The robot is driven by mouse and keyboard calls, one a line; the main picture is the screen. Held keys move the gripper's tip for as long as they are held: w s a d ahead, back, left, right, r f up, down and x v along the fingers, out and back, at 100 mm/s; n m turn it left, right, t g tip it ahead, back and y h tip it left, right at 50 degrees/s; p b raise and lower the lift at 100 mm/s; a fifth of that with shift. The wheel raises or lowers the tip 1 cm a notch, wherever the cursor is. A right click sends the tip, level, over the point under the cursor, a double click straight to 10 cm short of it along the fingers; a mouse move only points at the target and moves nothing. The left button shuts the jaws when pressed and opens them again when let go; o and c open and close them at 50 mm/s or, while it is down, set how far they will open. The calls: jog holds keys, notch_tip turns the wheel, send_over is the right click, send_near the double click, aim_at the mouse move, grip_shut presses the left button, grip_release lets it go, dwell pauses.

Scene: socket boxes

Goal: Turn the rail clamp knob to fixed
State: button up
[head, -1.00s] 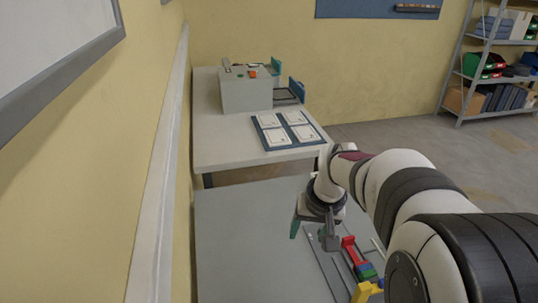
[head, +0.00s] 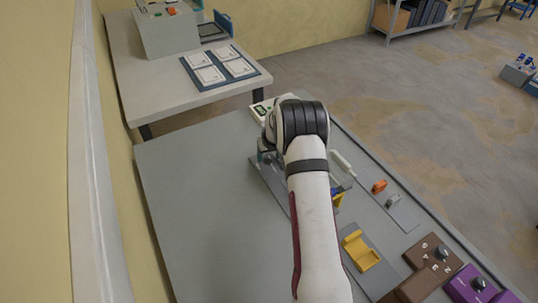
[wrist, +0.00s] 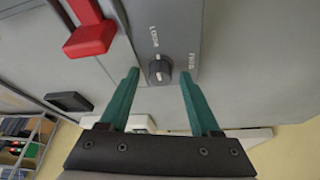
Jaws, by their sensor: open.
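In the wrist view a dark round knob (wrist: 160,70) with a white mark sits on a grey plate (wrist: 153,12). The plate carries the word LOOSE above the knob and the word FIXED to its right. The white mark runs roughly up and down the picture; which word it points to I cannot tell. My gripper (wrist: 160,73) is open, with one teal finger on each side of the knob in the picture. I see no contact, and the depth between fingertips and knob is unclear. In the head view my arm hides the knob and gripper.
A red clamp block (wrist: 91,38) and a black handle (wrist: 68,101) lie left of the knob in the wrist view. The head view shows a yellow bracket (head: 358,250), an orange piece (head: 379,186) and brown and purple boxes at the right. The table's left side is clear.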

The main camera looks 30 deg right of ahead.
jog(key=shift+f, duration=0.15)
grip_shut()
